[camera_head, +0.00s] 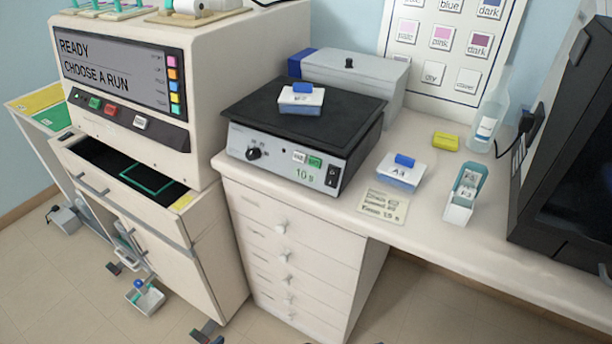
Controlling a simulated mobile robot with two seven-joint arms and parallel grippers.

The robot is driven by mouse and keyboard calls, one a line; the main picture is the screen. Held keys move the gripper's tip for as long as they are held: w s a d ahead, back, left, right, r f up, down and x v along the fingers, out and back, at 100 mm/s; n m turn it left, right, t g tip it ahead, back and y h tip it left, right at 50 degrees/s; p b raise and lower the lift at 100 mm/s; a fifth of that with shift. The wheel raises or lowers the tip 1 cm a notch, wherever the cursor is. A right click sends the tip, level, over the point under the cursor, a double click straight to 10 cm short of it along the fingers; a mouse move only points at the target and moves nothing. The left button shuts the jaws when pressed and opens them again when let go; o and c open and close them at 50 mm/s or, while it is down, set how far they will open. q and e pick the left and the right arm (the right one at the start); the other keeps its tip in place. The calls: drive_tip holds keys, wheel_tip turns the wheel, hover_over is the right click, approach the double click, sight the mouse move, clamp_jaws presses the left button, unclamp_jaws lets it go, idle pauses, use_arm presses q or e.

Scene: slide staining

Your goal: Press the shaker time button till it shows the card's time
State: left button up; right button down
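The shaker (290,150) is a grey box with a black top plate, standing on the white counter. Its front has a black knob (253,154), a small white button (299,157), a green button (315,162) and a black rocker switch (332,176). The button labels are too small to read surely. The cream card (383,205) lies flat on the counter right of the shaker. Its last line looks like Time 15 s, but the print is blurred. Neither of my grippers is in view.
A white-and-blue block (302,102) sits on the shaker plate. A large machine (125,75) stands left, above an open drawer (135,172).

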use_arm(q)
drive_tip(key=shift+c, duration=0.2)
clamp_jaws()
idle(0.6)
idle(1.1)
